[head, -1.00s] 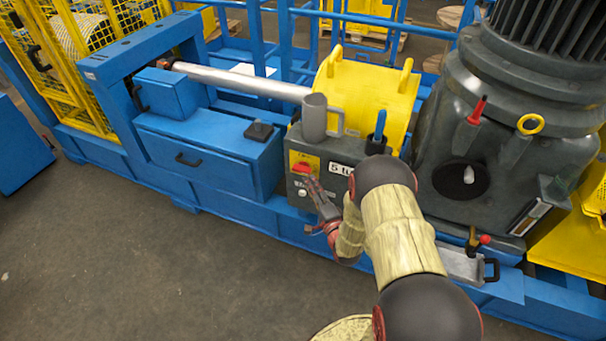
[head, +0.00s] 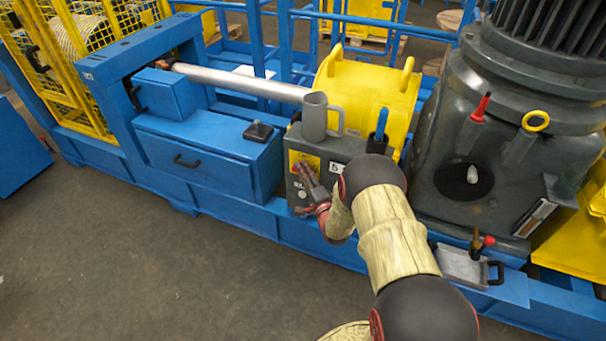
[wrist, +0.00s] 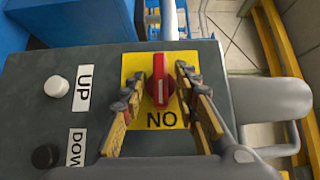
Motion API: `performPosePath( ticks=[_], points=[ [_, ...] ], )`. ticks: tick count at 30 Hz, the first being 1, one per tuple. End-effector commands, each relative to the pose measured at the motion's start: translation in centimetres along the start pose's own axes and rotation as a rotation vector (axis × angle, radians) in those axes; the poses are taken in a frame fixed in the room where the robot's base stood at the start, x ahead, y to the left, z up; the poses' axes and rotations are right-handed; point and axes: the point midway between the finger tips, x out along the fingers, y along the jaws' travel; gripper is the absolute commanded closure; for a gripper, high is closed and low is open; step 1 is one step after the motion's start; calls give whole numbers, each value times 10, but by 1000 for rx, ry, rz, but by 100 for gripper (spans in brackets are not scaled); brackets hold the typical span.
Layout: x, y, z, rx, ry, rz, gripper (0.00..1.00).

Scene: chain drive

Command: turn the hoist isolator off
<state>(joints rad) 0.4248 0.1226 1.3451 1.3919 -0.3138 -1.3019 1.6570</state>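The isolator is a red rotary knob (wrist: 160,90) on a yellow plate (wrist: 135,65), set in a grey control box (wrist: 40,105). In the wrist view its white line runs up and down the picture, and the letters below it read "NO". My gripper (wrist: 159,80) is open, with one finger on each side of the knob. Small gaps show between the fingers and the knob. In the head view my gripper (head: 304,172) is at the box front and hides most of the knob; part of the yellow plate (head: 298,157) shows.
A white button (wrist: 56,86) by "UP" and a black button (wrist: 45,156) by a partly cut-off label share the panel. A grey mug (head: 315,116) stands on the box, near a blue-handled tool (head: 381,124). A yellow drum cover (head: 365,90) is behind. Floor in front is clear.

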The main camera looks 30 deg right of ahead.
Motion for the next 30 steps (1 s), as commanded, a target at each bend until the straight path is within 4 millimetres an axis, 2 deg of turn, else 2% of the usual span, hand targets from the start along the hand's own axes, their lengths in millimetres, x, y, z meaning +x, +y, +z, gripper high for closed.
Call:
performPosePath(
  ticks=[15, 30],
  points=[
    [0, 0, 0, 0, 0, 0, 100],
    [0, -2, 0, -29, 0, 33, 100]
  ],
)
